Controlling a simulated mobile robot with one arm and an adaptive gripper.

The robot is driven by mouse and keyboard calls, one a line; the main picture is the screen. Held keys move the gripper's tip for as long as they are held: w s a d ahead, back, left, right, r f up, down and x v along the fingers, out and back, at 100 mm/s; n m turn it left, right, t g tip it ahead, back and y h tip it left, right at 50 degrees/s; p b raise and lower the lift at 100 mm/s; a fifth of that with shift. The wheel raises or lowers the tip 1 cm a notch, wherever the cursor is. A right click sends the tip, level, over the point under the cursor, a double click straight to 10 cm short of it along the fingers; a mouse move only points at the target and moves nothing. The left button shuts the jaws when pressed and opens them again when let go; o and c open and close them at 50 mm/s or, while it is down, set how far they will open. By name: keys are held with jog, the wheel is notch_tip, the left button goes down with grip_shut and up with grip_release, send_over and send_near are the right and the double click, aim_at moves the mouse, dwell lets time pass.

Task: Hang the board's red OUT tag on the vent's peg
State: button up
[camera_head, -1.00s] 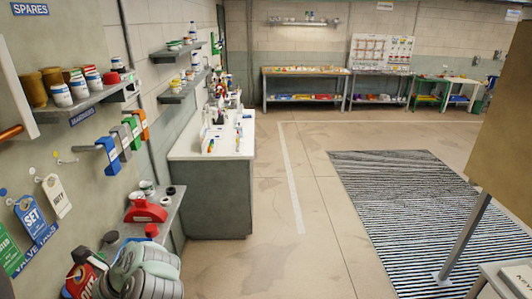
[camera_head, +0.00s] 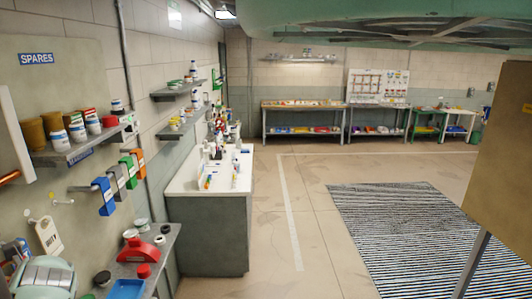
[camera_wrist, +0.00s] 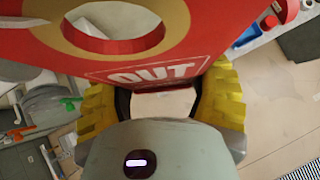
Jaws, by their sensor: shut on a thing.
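The red OUT tag (camera_wrist: 205,35) fills the top of the wrist view, with its white lettering and a large tan-rimmed hole. My gripper (camera_wrist: 165,97) is shut on it, with a yellow ribbed finger pad on either side of its lettered end. In the head view part of my gripper's grey-green body (camera_head: 45,277) shows at the bottom left, and the tag is not visible there. A white tag (camera_head: 47,236) hangs on the left wall, with part of a blue tag (camera_head: 15,250) beside it. I cannot make out the vent or its peg.
A white-topped counter (camera_head: 210,178) stands beyond. A brown panel (camera_head: 505,150) stands right; the middle floor is open.

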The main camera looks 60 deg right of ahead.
jog(key=a+r+m, duration=0.1)
jog(key=r, duration=0.1)
jog(key=w+a+r+h+p, duration=0.1)
jog(key=a+r, duration=0.1)
jog(key=a+r+m+h, duration=0.1)
jog(key=a+r, duration=0.1)
jog(key=r, duration=0.1)
jog(key=shift+w+a+m+p, duration=0.15)
jog(key=shift+w+m+p, duration=0.15)
jog(key=shift+p, duration=0.05)
jog(key=shift+a+r, duration=0.25)
jog(key=shift+a, duration=0.05)
jog(key=shift+s, duration=0.1)
